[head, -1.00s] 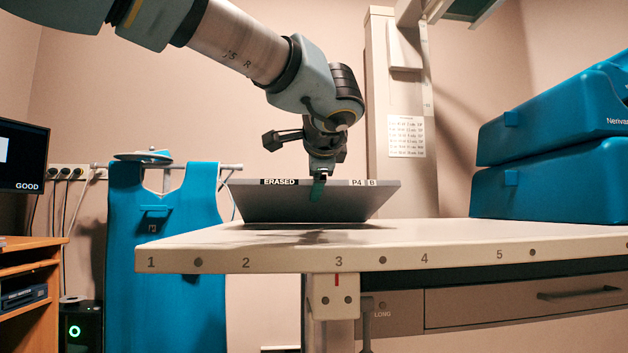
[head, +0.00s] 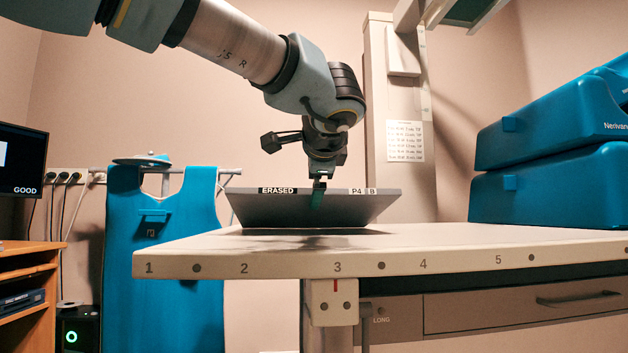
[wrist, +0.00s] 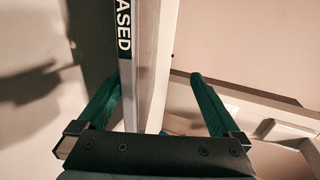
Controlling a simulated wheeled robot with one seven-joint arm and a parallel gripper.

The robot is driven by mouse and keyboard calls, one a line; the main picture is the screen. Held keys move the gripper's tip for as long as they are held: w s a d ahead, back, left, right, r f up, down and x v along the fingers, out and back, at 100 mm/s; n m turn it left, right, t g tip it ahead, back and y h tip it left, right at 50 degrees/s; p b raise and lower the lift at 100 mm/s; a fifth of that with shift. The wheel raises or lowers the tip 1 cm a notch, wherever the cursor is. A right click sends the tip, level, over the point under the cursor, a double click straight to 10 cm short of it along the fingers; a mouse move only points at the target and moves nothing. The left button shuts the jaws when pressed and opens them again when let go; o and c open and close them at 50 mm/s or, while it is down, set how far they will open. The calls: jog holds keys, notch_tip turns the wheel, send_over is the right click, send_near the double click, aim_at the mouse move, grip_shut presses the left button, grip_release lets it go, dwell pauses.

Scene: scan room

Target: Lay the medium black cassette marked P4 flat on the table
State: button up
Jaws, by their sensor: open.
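The cassette marked P4 (head: 300,208) is a dark grey-black plate at the table's left part in the head view. Its labelled edge reads ERASED and P4 B. It is tilted: the labelled edge is raised toward me and the lower edge is at the tabletop (head: 440,235). My gripper (head: 319,198) points down at the labelled edge, one green finger in front of the plate. In the wrist view, the jaws are open (wrist: 155,84) and the labelled edge (wrist: 138,75) lies between the green fingers, close to the left one and clear of the right.
Blue padded blocks (head: 550,185) are stacked on the table's right side. A blue apron (head: 165,260) hangs at the left behind the table. A pale column (head: 400,100) stands behind the cassette. The tabletop between cassette and blocks is clear.

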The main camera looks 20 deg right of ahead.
jog(key=b+v, duration=0.1)
jog(key=v, duration=0.9)
jog(key=shift+s+a+r, duration=0.15)
jog(key=shift+s+r, duration=0.1)
jog(key=shift+s, duration=0.05)
dwell(0.4)
